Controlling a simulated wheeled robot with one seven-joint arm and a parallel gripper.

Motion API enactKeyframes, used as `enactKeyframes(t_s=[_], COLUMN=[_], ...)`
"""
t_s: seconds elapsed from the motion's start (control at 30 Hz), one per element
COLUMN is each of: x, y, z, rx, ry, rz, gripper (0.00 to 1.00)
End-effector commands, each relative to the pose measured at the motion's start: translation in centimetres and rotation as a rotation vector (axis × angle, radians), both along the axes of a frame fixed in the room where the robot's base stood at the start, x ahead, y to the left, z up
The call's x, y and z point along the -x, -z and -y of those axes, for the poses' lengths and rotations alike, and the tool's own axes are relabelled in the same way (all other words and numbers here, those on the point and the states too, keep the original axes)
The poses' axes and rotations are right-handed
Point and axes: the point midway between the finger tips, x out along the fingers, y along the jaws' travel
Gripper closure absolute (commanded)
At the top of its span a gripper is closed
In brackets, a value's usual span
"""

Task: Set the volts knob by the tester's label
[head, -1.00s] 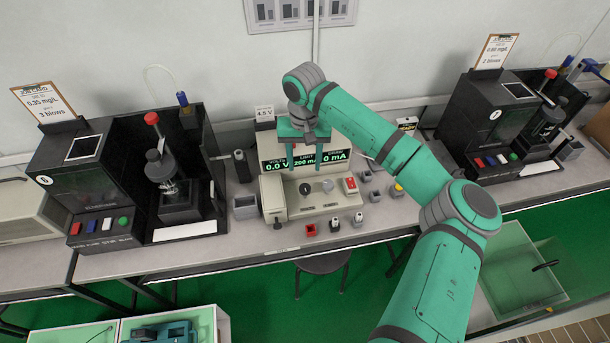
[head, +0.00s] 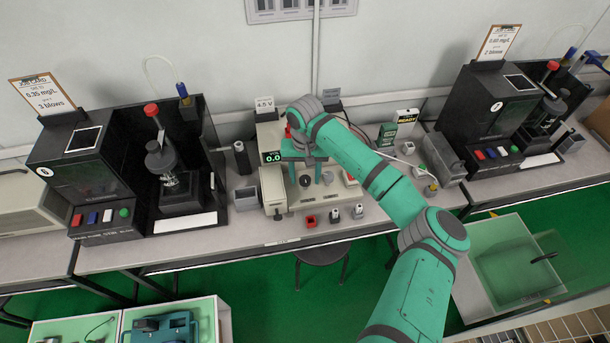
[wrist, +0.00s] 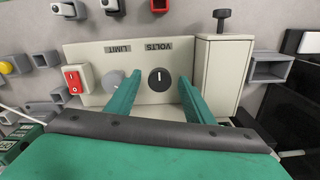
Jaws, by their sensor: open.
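The volts knob (wrist: 158,78) is a black dial with a white pointer line, under the VOLTS label on the tester's cream panel in the wrist view. It also shows in the head view (head: 305,181). My gripper (wrist: 158,88) is open, one green finger on each side of this knob; I cannot tell whether either touches it. The left finger lies between it and the grey limit knob (wrist: 113,81). The tester's label (head: 265,103) reads 4.5 V. The volts display (head: 271,157) reads 0.0; my arm hides the other displays.
A red rocker switch (wrist: 75,79) sits beside the limit knob. A raised cream block with a black knob (wrist: 222,17) stands on the volts knob's other side. Small sockets line the bench front, including a red one (head: 310,221). Black tester stations stand left (head: 85,170) and right (head: 485,120).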

Motion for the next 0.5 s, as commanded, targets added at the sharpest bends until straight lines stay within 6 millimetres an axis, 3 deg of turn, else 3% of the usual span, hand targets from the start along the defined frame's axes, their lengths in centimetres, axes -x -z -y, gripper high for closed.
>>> enactKeyframes(t_s=[0.13, 0.3, 0.5], x=[0.0, 0.01, 0.01], y=[-0.01, -0.03, -0.06], z=[0.01, 0.01, 0.02], rx=[0.0, 0.0, 0.0], ry=[0.0, 0.0, 0.005], rz=[0.0, 0.0, 0.0], gripper=[0.52, 0.93, 0.93])
